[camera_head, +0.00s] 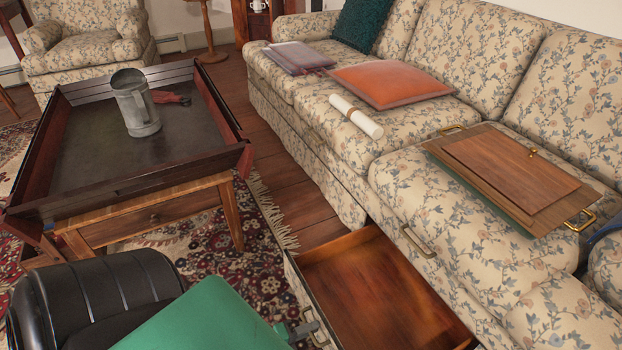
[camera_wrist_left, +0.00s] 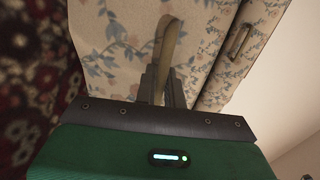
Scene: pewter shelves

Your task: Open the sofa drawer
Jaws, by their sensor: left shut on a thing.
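The floral sofa (camera_head: 400,190) stands at the right. Its drawer (camera_head: 385,290) is pulled out at the lower middle, and the empty brown wooden inside shows; its near end is cut off by the picture edge. My left gripper (camera_head: 308,328) is at the drawer's front, mostly hidden behind my green wrist. In the left wrist view, its fingers (camera_wrist_left: 165,82) are shut on a pale metal drawer handle (camera_wrist_left: 171,42) against the floral front. Another handle (camera_head: 416,243) is on the sofa front, and one also shows in the wrist view (camera_wrist_left: 239,41). My right gripper is not in view.
A wooden table with a tray top (camera_head: 90,165) and a metal tankard (camera_head: 135,103) stands at the left. A patterned rug (camera_head: 265,280) and floorboards lie between it and the sofa. A wooden board (camera_head: 500,160), paper roll (camera_head: 357,116) and orange cushion (camera_head: 392,84) lie on the seats.

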